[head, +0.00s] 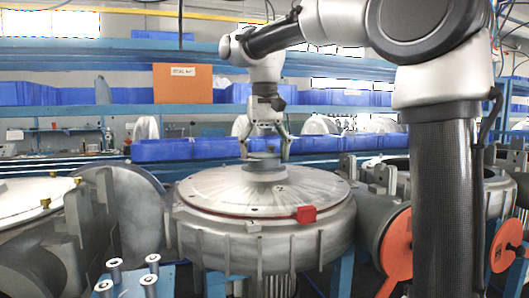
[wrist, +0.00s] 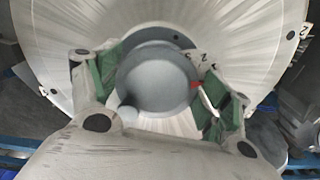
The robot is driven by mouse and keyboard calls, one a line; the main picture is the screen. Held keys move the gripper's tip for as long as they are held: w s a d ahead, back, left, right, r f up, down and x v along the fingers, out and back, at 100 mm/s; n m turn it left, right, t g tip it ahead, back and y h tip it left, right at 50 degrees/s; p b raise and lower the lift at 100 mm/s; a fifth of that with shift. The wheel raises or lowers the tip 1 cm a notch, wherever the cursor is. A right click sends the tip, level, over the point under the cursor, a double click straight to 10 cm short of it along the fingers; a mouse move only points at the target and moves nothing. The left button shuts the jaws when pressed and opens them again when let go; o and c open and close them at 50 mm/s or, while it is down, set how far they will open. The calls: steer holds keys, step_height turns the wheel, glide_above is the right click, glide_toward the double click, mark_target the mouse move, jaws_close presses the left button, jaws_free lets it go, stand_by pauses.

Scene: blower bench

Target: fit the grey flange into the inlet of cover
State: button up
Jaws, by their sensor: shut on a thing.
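The cover (head: 220,190) is a wide, shallow metal cone on a round ribbed housing; its brushed surface fills much of the wrist view (wrist: 240,25). The grey flange (wrist: 155,80) is a round disc with a small round knob at its lower left and a red mark at its right. My gripper (wrist: 160,88) is shut on the flange, with green pads at both sides. In the head view, my gripper (head: 265,150) points down over the cover's middle, with the flange (head: 265,164) below it. The inlet is hidden behind the flange; I cannot tell whether the flange is seated.
A red block (head: 306,214) sits at the cover's front rim. Metal housings stand left and right, some with orange discs (head: 396,243). Several upright pins (head: 115,267) stand at the front left. Blue bins (head: 165,150) and an orange box (head: 182,83) are behind.

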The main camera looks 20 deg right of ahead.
steer(key=o, duration=1.9)
step_height(320, 180, up, 12)
